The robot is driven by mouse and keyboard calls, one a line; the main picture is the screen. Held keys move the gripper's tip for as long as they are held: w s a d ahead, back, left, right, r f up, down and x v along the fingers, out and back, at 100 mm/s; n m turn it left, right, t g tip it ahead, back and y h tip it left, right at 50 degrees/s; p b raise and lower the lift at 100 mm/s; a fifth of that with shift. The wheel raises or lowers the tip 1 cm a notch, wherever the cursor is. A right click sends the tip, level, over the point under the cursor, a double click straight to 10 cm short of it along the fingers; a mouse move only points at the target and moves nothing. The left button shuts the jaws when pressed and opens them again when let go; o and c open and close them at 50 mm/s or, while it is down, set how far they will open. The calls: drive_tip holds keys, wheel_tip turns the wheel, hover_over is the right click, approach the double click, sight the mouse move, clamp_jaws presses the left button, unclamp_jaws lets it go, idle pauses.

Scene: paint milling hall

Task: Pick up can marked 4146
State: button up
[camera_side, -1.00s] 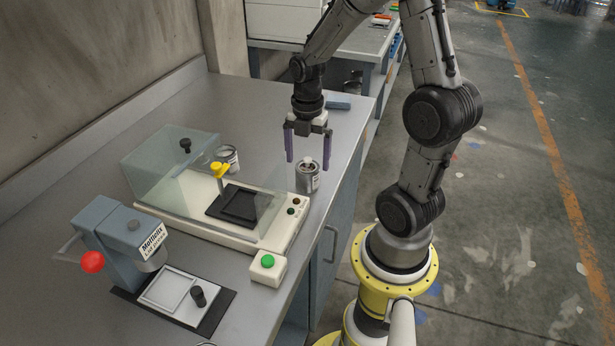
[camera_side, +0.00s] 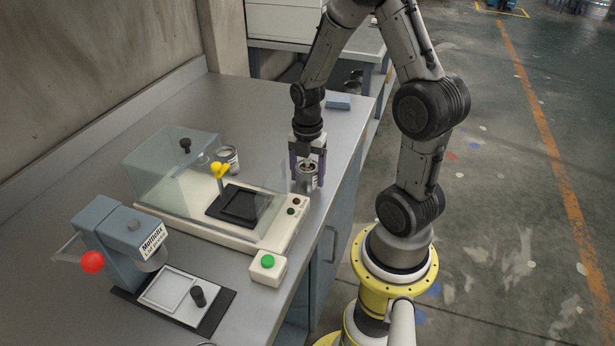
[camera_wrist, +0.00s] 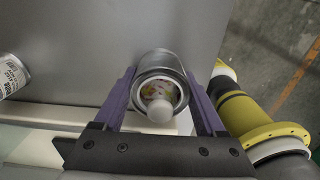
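A small metal can (camera_side: 307,179) stands upright at the bench's right edge, beside the white balance. In the wrist view the can (camera_wrist: 160,66) shows from above, with colour-smudged contents and a white rounded piece at its near rim. My gripper (camera_side: 307,170) points down, its two purple fingers on either side of this can. In the wrist view no clear gap shows between the fingers and can, so I cannot tell whether they grip it. I cannot read 4146 anywhere.
The balance (camera_side: 186,224) has a clear cover (camera_side: 165,160) and a yellow knob close left of my gripper. A green button box (camera_side: 268,268) and a blue-grey lid press (camera_side: 112,232) stand nearer. The bench's back left is clear.

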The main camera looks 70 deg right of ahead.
drive_tip(key=c, duration=0.9)
drive_tip(key=shift+r, duration=0.1)
